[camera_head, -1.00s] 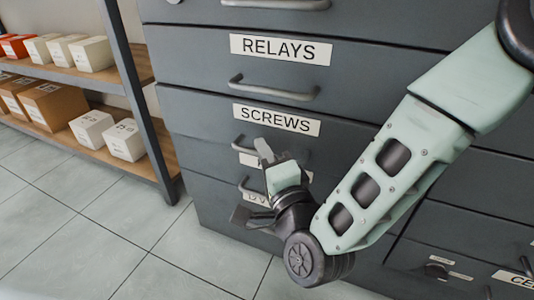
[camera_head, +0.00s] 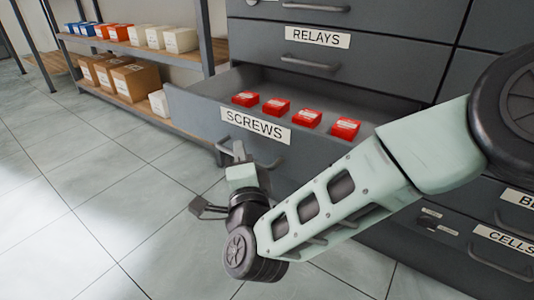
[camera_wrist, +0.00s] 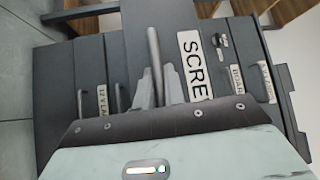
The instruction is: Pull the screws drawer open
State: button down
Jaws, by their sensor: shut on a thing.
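The screws drawer (camera_head: 205,112) is grey with a white SCREWS label (camera_head: 255,126) and stands pulled out from the cabinet. Several red boxes (camera_head: 275,106) show inside it. My gripper (camera_head: 238,153) is at the drawer's bar handle (camera_head: 268,161), below the label. In the wrist view the two fingers of my gripper (camera_wrist: 158,92) are shut on the handle (camera_wrist: 154,50), beside the SCREWS label (camera_wrist: 195,65). The fingers' exact contact is partly hidden by the gripper body.
The RELAYS drawer (camera_head: 350,62) above is shut. A CELLS drawer (camera_head: 470,258) is at the lower right. A shelf (camera_head: 130,48) with white, red and brown boxes stands at the left. The tiled floor (camera_head: 100,190) at the left and front is clear.

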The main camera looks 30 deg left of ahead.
jog(key=s, duration=0.6)
jog(key=shift+a+p, duration=0.2)
jog(key=shift+p, duration=0.1)
jog(key=shift+s, duration=0.1)
jog(key=c, duration=1.5)
grip_release()
jog(key=shift+s, duration=0.15)
jog(key=shift+p+v, duration=1.65)
jog(key=shift+v, duration=7)
